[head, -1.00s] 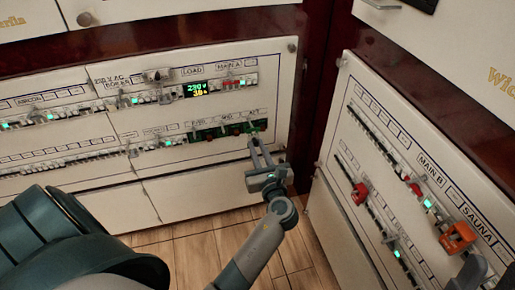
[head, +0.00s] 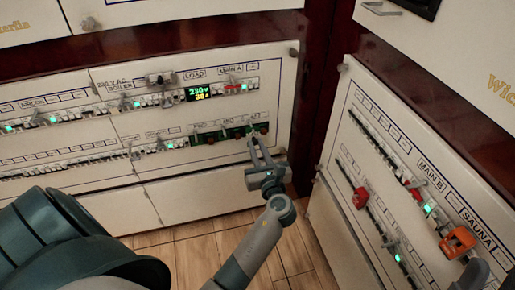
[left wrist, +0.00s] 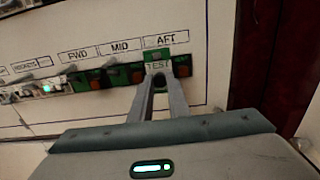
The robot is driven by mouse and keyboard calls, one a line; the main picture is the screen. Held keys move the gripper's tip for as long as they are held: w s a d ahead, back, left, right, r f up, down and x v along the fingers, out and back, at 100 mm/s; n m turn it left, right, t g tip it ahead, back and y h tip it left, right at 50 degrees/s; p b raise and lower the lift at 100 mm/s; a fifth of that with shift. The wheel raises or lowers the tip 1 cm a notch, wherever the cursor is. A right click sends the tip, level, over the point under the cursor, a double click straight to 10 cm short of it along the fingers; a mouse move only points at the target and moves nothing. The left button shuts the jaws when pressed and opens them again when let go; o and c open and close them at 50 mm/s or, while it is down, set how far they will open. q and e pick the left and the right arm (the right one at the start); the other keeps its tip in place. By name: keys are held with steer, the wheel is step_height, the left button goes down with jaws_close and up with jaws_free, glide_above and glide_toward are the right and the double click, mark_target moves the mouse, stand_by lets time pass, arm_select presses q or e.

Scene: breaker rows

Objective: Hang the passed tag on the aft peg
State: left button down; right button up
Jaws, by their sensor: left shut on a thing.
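My left gripper (head: 254,137) reaches to the lower breaker row on the left panel, at its right end. In the left wrist view its fingers (left wrist: 158,82) are shut on a small tag (left wrist: 157,66) with a pale band reading "TEST" and a green upper part. The tag is under the AFT label (left wrist: 166,39), in front of the panel. The aft peg is hidden behind the tag and fingertips; I cannot tell whether the tag is on it.
Green and red-orange breakers stand under the MID (left wrist: 120,47) and FWD (left wrist: 76,56) labels, close to the left of the fingers. A dark red-brown post (head: 318,100) is to the right. The Main B panel (head: 345,120) carries an orange device (head: 458,242).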

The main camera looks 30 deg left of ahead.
arm_select(q)
steer(key=shift+w+a, duration=0.1)
steer(key=shift+a, duration=0.05)
steer(key=c, duration=1.6)
jaws_free()
